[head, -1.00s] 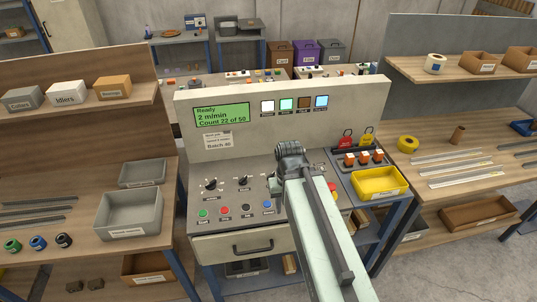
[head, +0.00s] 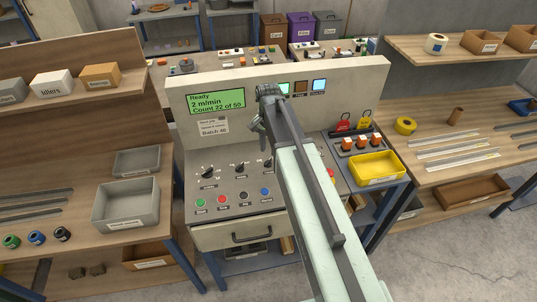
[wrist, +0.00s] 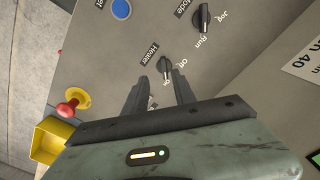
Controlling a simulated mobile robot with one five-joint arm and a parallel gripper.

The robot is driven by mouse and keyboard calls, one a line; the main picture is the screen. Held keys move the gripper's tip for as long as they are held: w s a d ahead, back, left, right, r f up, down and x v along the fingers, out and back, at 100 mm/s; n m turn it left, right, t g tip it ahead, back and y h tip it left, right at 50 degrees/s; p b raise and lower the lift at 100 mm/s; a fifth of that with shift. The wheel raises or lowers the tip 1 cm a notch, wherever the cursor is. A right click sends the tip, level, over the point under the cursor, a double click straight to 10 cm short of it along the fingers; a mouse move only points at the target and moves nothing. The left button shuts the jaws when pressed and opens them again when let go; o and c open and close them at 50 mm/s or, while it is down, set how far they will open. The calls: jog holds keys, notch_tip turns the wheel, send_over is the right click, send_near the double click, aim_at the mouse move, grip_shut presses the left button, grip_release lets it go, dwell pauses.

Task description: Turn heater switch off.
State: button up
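The heater switch (wrist: 165,68) is a black rotary knob on the grey panel, with "Off" and "On" printed beside it in the wrist view. Its pointer direction is too small to tell. In the head view it shows beside my arm as the right knob (head: 268,162) of the row. My gripper (wrist: 157,88) is open and empty. Its two dark fingers point toward the switch, one on either side of its line, and appear apart from it. In the head view my gripper (head: 258,130) is mostly hidden by the arm, above the panel.
The mode knob (wrist: 203,18) and a blue button (wrist: 121,8) are near the switch. The upright display board (head: 205,105) stands behind the panel.

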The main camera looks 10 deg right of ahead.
aim_at(268, 161)
jog(key=shift+w+r+m, duration=0.2)
jog(key=shift+w+m, duration=0.2)
jog(key=shift+w, duration=0.25)
notch_tip(268, 161, down, 8)
jog(key=b, duration=0.8)
jog(key=shift+d, duration=0.1)
grip_shut()
